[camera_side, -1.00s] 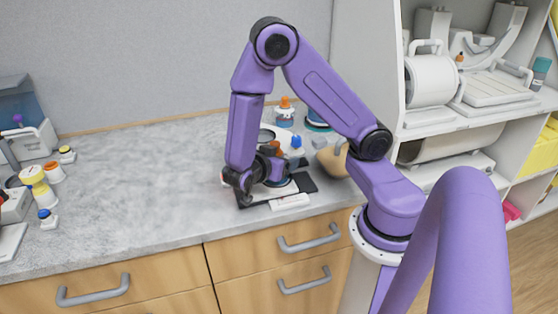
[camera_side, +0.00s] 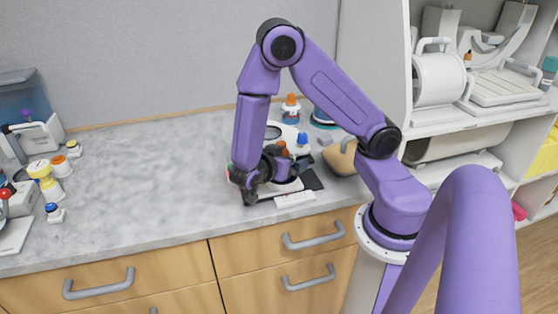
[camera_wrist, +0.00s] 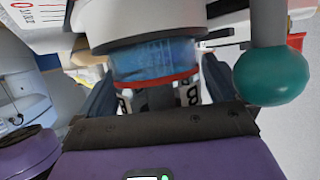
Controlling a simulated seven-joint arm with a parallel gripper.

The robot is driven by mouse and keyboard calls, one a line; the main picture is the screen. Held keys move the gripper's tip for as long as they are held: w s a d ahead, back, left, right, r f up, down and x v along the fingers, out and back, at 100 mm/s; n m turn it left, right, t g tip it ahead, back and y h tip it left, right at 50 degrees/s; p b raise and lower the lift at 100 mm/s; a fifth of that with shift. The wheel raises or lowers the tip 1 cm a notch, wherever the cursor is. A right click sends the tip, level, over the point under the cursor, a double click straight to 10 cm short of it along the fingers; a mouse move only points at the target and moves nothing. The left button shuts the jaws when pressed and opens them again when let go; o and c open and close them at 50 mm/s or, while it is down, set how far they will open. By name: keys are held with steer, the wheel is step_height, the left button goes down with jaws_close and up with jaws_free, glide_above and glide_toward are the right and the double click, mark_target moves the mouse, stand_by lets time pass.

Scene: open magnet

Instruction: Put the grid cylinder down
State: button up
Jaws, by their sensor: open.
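In the wrist view my gripper (camera_wrist: 158,98) is open, with a dark finger on each side. A blue, faintly patterned cylinder with a red rim (camera_wrist: 155,62) shows between and beyond the fingers, under a large pale round part. It seems to be the grid cylinder, but I cannot be sure. White pieces with black letters show just below the red rim. The cylinder is not clear in the side view, and its base is hidden.
An orange-capped bottle (camera_side: 291,107) and a blue-capped bottle (camera_side: 303,143) stand behind my gripper. A white block (camera_side: 295,200) lies at the mat's front. A teal knob (camera_wrist: 271,75) is close on the right. The counter's left middle (camera_side: 150,175) is clear.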

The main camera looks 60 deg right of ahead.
steer(key=shift+a+r, duration=0.3)
steer(key=shift+r, duration=0.15)
steer(key=v, duration=1)
steer(key=s+a+r+n+y, duration=0.2)
steer(key=s+n+y, duration=0.5)
steer(key=n, duration=0.8)
steer(key=s+a+r+n+y, duration=0.2)
steer(key=s+n+y, duration=0.4)
steer(key=n, duration=0.9)
steer(key=shift+s+a+n+y, duration=0.4)
steer(key=shift+s+a, duration=0.1)
steer(key=shift+a, duration=0.3)
